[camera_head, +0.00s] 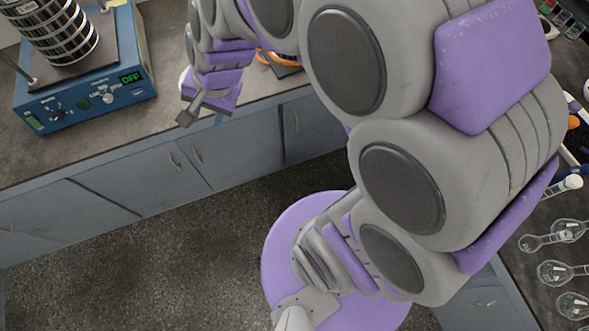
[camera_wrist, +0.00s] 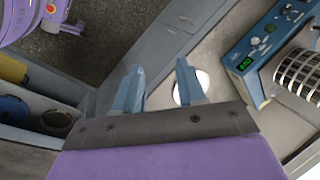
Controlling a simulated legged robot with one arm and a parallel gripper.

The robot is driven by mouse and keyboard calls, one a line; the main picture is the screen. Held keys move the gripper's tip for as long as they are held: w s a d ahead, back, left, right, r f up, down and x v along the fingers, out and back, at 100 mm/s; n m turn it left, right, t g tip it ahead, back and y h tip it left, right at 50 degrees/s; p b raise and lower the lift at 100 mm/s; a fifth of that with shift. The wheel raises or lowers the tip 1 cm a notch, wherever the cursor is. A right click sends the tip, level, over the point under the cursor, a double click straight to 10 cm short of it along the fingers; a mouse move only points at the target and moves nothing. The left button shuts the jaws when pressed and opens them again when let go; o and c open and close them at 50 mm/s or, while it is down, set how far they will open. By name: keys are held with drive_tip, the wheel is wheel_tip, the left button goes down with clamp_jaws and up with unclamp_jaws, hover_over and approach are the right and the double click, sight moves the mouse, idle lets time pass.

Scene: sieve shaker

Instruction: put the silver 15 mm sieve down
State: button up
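In the wrist view my gripper (camera_wrist: 158,72) has its two blue-grey fingers spread apart, with nothing seen held between them. A bright white round thing (camera_wrist: 201,80) lies on the counter behind the right finger, partly hidden by it. I cannot tell whether it is the silver 15 mm sieve. In the head view my gripper (camera_head: 190,112) hangs over the counter, right of the shaker. The blue sieve shaker (camera_head: 90,98) carries a banded metal sieve stack (camera_head: 50,32) and its display reads OFF. The shaker also shows in the wrist view (camera_wrist: 262,45). No sieve is clearly identifiable as the 15 mm one.
The grey counter (camera_head: 165,45) has bare room between the shaker and my gripper. Blue cabinets (camera_head: 170,165) stand below it. An orange-rimmed thing (camera_head: 264,57) lies behind my arm. Round containers (camera_wrist: 57,119) show at left in the wrist view.

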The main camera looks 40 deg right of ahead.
drive_tip(key=s+d+n+g+h, duration=0.1)
drive_tip(key=s+d+n+g, duration=0.1)
drive_tip(key=s, duration=0.9)
drive_tip(key=s+d+n+g+h, duration=0.2)
drive_tip(key=s+d+n, duration=0.2)
drive_tip(key=s+n, duration=0.3)
drive_tip(key=s, duration=0.3)
drive_tip(key=shift+s+d+r+g, duration=0.15)
drive_tip(key=shift+s+r+g, duration=0.25)
